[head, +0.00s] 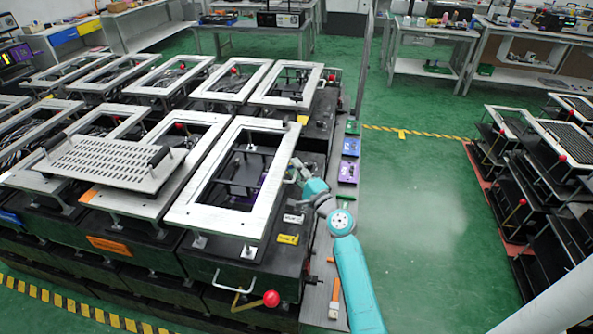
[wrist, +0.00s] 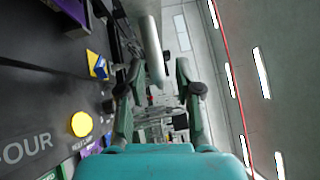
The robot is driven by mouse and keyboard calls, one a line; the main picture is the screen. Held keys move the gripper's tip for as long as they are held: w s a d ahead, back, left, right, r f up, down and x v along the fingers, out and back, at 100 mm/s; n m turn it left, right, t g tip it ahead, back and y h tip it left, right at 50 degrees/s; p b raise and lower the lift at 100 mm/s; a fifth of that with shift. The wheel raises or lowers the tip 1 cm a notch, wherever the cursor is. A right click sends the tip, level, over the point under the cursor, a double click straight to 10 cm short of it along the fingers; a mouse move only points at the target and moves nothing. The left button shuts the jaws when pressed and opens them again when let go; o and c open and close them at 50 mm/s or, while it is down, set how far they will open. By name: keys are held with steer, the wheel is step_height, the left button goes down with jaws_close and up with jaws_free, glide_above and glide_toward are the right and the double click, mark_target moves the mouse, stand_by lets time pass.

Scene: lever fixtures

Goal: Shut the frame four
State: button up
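The nearest white rectangular frame (head: 271,185) stands on short posts above a black box, with an open middle showing dark parts. My gripper (head: 296,171) is at this frame's right edge, at the end of my teal arm. In the wrist view my gripper (wrist: 157,72) has its two fingers spread apart. A light grey rounded bar (wrist: 152,45) shows between and beyond the fingertips; I cannot tell whether they touch it. White letters "OUR" (wrist: 26,148) show on the dark surface at the left, with the first part cut off.
A red-ball lever (head: 271,298) sticks out at the near front of the black box. A perforated white plate with black handles (head: 105,165) lies to the left. More white frames stand behind. A yellow round button (wrist: 81,124) is near the lettering.

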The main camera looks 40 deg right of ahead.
jaws_close()
steer(key=shift+r, duration=0.1)
steer(key=shift+r, duration=0.9)
jaws_free()
steer(key=s+a+f, duration=0.1)
steer(key=s, duration=1)
steer(key=shift+s+a+f, duration=0.3)
steer(key=shift+s, duration=0.1)
